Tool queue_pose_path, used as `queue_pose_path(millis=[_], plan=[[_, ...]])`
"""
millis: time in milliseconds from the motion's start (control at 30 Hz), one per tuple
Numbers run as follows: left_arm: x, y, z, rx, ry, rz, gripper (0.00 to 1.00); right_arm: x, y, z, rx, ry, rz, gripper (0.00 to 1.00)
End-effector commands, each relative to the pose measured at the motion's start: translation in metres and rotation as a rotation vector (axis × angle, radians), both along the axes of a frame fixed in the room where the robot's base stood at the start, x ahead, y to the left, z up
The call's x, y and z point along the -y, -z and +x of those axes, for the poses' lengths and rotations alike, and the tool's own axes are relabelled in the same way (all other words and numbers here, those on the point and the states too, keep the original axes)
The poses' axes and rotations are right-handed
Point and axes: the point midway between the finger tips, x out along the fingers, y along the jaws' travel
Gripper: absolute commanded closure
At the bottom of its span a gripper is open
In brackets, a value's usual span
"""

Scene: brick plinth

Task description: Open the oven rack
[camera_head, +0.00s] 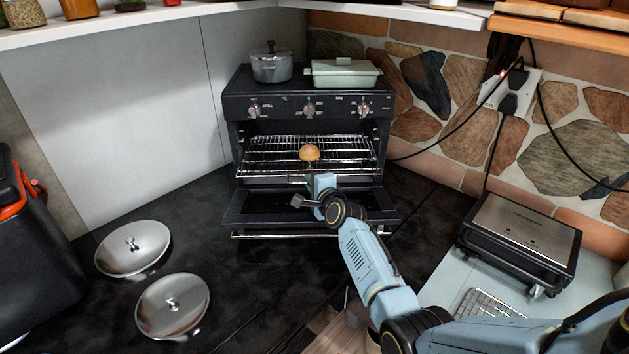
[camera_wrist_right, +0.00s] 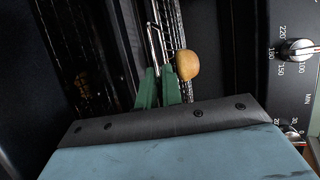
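The black toaster oven (camera_head: 308,105) stands at the back of the counter with its door (camera_head: 270,205) folded down. Its wire rack (camera_head: 265,160) is inside, with a round bun (camera_head: 309,152) on it; the bun also shows in the right wrist view (camera_wrist_right: 187,65). My right gripper (camera_head: 309,179) is at the rack's front edge, above the lowered door. In the right wrist view its two green fingers (camera_wrist_right: 159,82) are close together, one on each side of the rack's front wires (camera_wrist_right: 158,45). The exact contact is partly hidden. My left gripper is not in view.
A grey pot (camera_head: 271,66) and a pale green dish (camera_head: 343,73) stand on the oven. Two metal lids (camera_head: 133,248) (camera_head: 172,306) lie at left. A grill (camera_head: 520,238) stands at right. Dark counter is clear before the oven's left side.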

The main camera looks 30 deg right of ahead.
Motion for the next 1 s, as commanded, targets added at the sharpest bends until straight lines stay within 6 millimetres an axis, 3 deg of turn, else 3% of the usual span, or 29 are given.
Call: queue_pose_path(millis=[33,133,567,1000], plan=[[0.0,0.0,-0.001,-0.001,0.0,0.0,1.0,0.0,0.001,0.0,-0.002,-0.001,0.001,0.86],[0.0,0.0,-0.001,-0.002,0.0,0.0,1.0,0.001,0.0,-0.001,-0.001,0.0,0.001,0.74],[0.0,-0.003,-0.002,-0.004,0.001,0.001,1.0,0.0,-0.002,-0.008,0.0,-0.001,0.002,0.74],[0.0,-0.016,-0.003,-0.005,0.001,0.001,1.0,-0.005,-0.015,-0.075,0.0,0.001,0.001,0.74]])
